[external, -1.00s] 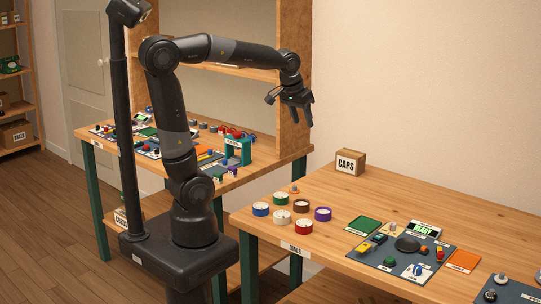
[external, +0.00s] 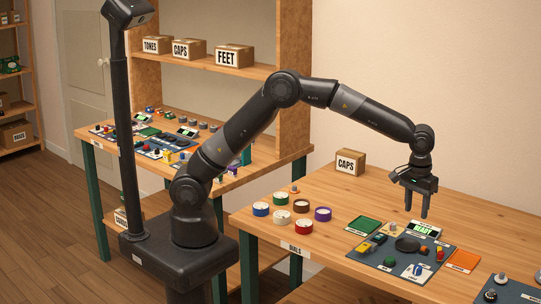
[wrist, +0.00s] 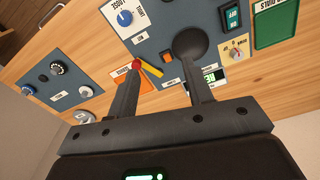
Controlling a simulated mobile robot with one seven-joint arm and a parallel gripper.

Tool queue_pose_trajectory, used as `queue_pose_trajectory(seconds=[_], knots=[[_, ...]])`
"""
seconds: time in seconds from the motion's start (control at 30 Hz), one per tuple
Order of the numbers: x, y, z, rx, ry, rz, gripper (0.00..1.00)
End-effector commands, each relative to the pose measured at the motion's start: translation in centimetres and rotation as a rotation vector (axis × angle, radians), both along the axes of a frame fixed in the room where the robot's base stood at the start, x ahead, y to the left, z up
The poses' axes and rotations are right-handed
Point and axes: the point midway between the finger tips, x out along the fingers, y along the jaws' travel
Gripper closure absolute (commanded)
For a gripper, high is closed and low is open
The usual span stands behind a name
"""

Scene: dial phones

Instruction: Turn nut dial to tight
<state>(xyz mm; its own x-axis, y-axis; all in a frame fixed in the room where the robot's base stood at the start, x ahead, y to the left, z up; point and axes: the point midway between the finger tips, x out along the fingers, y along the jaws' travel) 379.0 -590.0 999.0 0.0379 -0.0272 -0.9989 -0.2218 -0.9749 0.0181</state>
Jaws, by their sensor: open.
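The nut dial is a blue knob with a white mark (wrist: 124,18) on a white plate, at the top of the wrist view. LOOSE is printed on its plate; I cannot tell exactly where the mark points. In the external view the blue knob (external: 418,270) is at the front of the grey panel (external: 378,262) on the right table. My gripper (external: 416,212) points down above the back of that panel, apart from the knob. In the wrist view its fingers (wrist: 160,75) are spread, with nothing held between them.
A black dome (wrist: 190,42), a red-tipped yellow lever (wrist: 152,68) and a lit READY display (external: 423,229) crowd the panel. Green (external: 364,226) and orange (external: 463,261) pads lie beside it. Coloured round dials sit left.

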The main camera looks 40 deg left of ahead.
Motion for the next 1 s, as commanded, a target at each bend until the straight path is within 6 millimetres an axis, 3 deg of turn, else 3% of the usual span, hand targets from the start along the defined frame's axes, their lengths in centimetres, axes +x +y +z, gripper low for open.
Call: queue_pose_trajectory(seconds=[0.03, 0.1, 0.27, 0.47, 0.8, 1.0], knots=[[-1.3, -1.7, -1.5, 0.009, 0.012, -0.007, 0.53], [-2.7, -3.4, -2.8, 0.016, 0.023, -0.006, 0.53], [-4.4, -5.3, -4.5, 0.026, 0.036, -0.003, 0.53], [-4.7, -5.6, -6.3, 0.03, 0.039, -0.001, 0.53], [-4.7, -5.5, -12.5, 0.03, 0.039, -0.002, 0.53], [-4.7, -5.5, -14.9, 0.029, 0.038, -0.002, 0.53]])
